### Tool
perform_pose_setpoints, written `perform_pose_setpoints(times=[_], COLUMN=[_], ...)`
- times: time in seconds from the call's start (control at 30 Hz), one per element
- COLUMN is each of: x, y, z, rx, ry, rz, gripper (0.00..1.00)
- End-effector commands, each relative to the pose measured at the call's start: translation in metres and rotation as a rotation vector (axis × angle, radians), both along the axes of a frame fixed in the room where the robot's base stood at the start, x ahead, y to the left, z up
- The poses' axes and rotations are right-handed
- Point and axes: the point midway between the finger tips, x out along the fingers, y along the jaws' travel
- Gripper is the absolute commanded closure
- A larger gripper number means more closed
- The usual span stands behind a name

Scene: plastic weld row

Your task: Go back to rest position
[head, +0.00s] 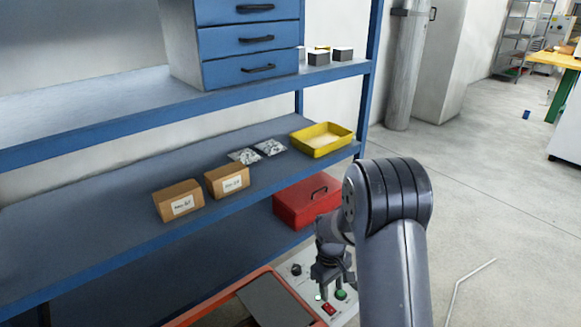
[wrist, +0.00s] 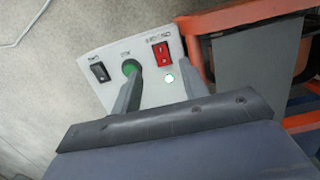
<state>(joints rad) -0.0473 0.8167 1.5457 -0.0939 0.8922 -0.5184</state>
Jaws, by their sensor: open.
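My gripper (head: 333,284) hangs pointing down over a white control panel (head: 308,279) at the bottom of the head view. In the wrist view its two fingers (wrist: 160,80) are spread apart with nothing between them. The panel also shows in the wrist view (wrist: 103,49). It carries a green round button (wrist: 129,66), a red switch (wrist: 161,54), a black switch (wrist: 100,71) and a small glowing light (wrist: 169,79). The left finger's tip overlaps the green button in the picture; I cannot tell whether they touch.
An orange-framed machine (head: 215,298) stands beside the panel. Behind is a blue shelf rack (head: 100,215) with two cardboard boxes (head: 178,201) (head: 227,179), a yellow tray (head: 322,140) and a red toolbox (head: 306,201). Open floor (head: 490,220) lies to the right, with a thin pale bent strip (head: 466,280).

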Motion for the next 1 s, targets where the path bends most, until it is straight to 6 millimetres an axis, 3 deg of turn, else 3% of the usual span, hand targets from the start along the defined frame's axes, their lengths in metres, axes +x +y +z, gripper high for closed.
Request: perform_pose_setpoints(times=[0.1,0.4,1.0], x=[-0.004,-0.009,-0.006], y=[-0.002,-0.006,-0.004], z=[-0.029,-0.084,-0.077], rx=[0.000,-0.002,-0.064], ry=[0.005,0.006,0.091], rz=[0.000,0.000,0.001], gripper=[0.58,0.58,0.58])
